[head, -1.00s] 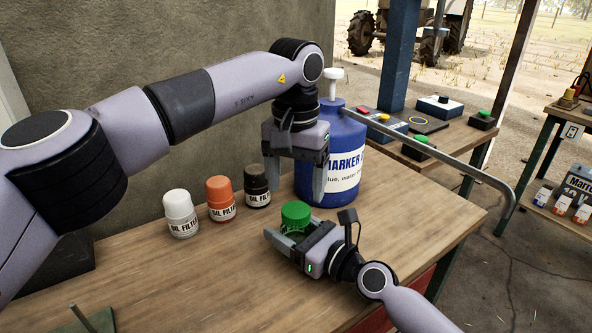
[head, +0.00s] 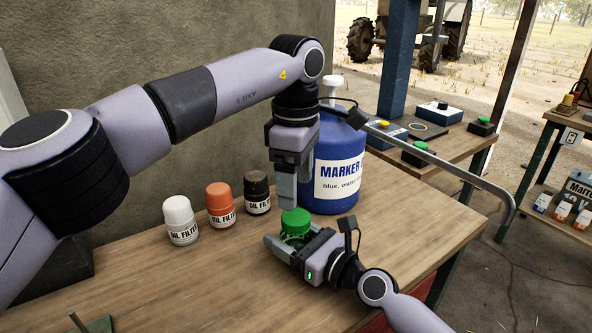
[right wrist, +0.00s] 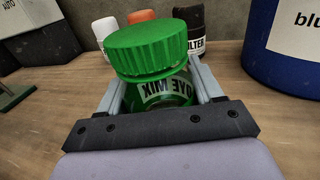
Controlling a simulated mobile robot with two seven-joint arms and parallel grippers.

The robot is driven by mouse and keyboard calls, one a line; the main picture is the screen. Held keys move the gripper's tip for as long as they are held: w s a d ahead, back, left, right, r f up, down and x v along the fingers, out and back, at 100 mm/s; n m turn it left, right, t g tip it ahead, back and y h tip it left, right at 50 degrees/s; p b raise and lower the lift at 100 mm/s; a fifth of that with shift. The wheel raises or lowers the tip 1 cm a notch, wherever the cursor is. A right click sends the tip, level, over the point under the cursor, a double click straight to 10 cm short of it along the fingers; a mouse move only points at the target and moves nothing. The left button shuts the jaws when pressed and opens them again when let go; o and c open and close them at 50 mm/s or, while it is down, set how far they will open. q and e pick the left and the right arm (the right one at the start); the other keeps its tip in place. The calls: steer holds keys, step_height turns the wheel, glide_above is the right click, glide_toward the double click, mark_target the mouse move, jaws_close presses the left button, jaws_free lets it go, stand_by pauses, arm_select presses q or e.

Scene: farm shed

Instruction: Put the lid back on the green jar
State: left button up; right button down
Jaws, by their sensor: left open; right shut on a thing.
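The green jar (head: 295,239) is held upright at its body by my right gripper (head: 281,243), low over the table's front part. In the right wrist view the jar (right wrist: 166,92) stands between the two fingers, its label reading DYE MIX. The ribbed green lid (head: 295,219) is on the jar's mouth. In the right wrist view the lid (right wrist: 147,48) looks a little tilted; I cannot tell if it is fully seated. My left gripper (head: 288,202) is open and empty, pointing down just above the lid, its fingers lined up one behind the other.
White (head: 180,221), orange (head: 220,204) and dark (head: 257,193) oil filter bottles stand left of the jar. A big blue marker container (head: 337,165) stands close behind my left gripper.

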mark_target(296, 216)
arm_select(q)
steer(key=n, duration=0.5)
steer(key=shift+r, duration=0.25)
steer(key=n, duration=0.4)
steer(key=shift+r+n, duration=0.2)
steer(key=shift+n, duration=0.2)
steer(key=n, duration=0.4)
steer(key=shift+r+n, duration=0.2)
steer(key=shift+n, duration=0.1)
steer(key=n, duration=0.5)
steer(key=shift+r, duration=0.15)
steer(key=shift+f, duration=4)
